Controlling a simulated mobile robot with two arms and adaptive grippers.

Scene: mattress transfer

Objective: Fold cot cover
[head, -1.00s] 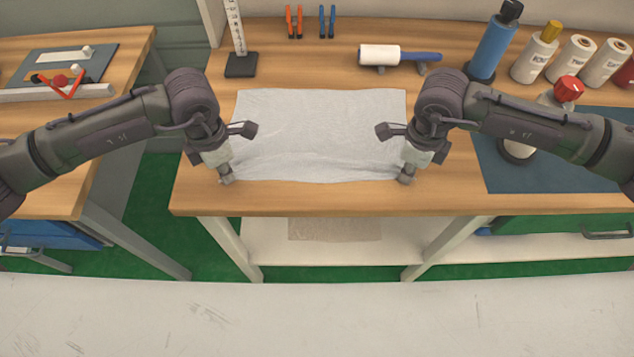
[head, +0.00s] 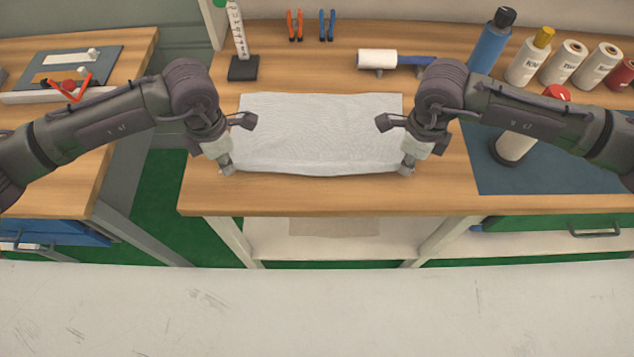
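The cot cover (head: 318,130) is a thin white-grey cloth lying on the wooden bench, roughly rectangular, with a low ridge along its front edge. My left gripper (head: 237,145) is over its left side, with one finger at the front left corner and the other further back over the cloth. My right gripper (head: 395,146) mirrors it at the front right corner. Both grippers have their fingers spread wide apart. The lower fingertips touch or nearly touch the cloth's corners; whether they pin it cannot be told. My arms and grippers hide parts of the cloth's sides.
A white roller (head: 378,59) with a blue handle lies behind the cloth. A ruler stand (head: 243,66) is at back left. Orange pliers (head: 295,25) and blue pliers (head: 327,25) are at the back. Bottles and spools (head: 565,62) and a dark mat (head: 485,170) are right. Bare wood (head: 320,195) lies in front.

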